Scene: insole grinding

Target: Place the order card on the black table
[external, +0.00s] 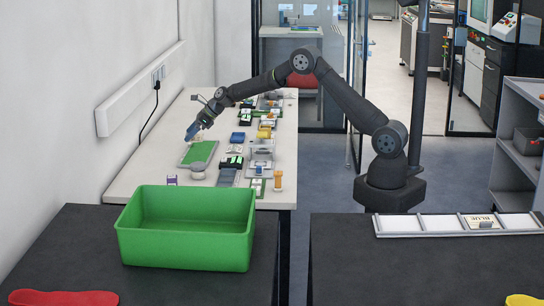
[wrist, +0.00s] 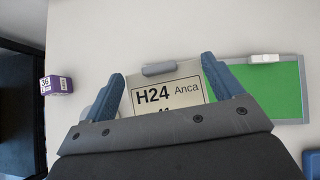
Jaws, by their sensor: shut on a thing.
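The order card (wrist: 181,94), pale with the black text "H24 Anca", sits between the blue fingers of my gripper (wrist: 162,70) in the wrist view; its lower part is hidden by the gripper body. A grey clip or tab shows at its top edge. In the external view my gripper (external: 191,131) is above the far white table, beside the green board; I cannot make out the card there. My gripper is shut on the card. Two black tabletops are in front: the left one (external: 55,245) and the right one (external: 400,270).
A green bin (external: 185,262) stands on the left black table beside a red insole (external: 62,298). A card rail (external: 410,225) with a "BLUE" card lies on the right one. The grey-framed green board (wrist: 275,85) and a purple box (wrist: 56,85) lie on the white table (external: 150,165).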

